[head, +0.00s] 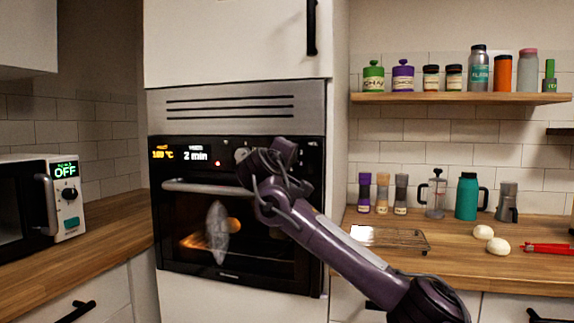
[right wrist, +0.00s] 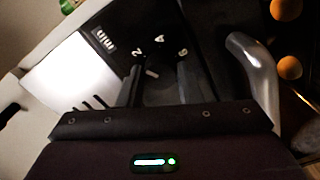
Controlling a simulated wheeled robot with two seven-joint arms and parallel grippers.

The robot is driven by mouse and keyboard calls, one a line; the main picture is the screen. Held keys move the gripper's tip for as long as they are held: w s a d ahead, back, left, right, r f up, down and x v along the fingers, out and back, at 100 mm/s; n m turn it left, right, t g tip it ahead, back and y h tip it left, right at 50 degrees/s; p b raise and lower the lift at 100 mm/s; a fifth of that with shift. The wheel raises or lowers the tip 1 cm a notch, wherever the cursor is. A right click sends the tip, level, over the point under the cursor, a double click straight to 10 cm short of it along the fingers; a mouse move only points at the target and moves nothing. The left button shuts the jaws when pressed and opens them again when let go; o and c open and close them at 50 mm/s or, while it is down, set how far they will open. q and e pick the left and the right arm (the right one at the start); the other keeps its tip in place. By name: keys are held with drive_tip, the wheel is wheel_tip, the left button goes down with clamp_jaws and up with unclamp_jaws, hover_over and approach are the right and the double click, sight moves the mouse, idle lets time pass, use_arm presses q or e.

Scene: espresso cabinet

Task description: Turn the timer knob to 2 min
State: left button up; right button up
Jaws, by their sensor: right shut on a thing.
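The black built-in oven (head: 235,262) stands in the middle of the head view. Its display (head: 195,156) reads 2 min, beside an orange temperature reading that looks like 180 °C. My right gripper (right wrist: 158,85) is at the oven's control panel, shut on the timer knob (right wrist: 154,71). In the right wrist view a dark finger lies on each side of the knob, and dial marks "min", 2, 4 and 6 show around it. In the head view my right wrist covers the timer knob. My left gripper is not in view.
The oven door handle (head: 200,187) runs just below the panel and is close to my gripper in the wrist view. A microwave (head: 68,200) showing OFF stands on the left counter. A wire rack (head: 390,237) and a teal flask (head: 466,197) are on the right counter.

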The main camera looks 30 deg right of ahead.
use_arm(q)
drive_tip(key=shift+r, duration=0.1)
use_arm(e)
drive_tip(key=shift+f, duration=0.15)
drive_tip(key=o, duration=1)
drive_tip(key=shift+s+a, duration=0.1)
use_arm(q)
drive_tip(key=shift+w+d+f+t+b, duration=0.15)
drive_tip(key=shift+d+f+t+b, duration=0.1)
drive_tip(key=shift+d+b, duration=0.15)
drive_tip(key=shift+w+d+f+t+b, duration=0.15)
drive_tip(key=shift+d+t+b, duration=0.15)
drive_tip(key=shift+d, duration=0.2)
use_arm(e)
drive_tip(key=v, duration=0.7)
drive_tip(key=shift+s+a, duration=0.15)
drive_tip(key=shift+a, duration=0.1)
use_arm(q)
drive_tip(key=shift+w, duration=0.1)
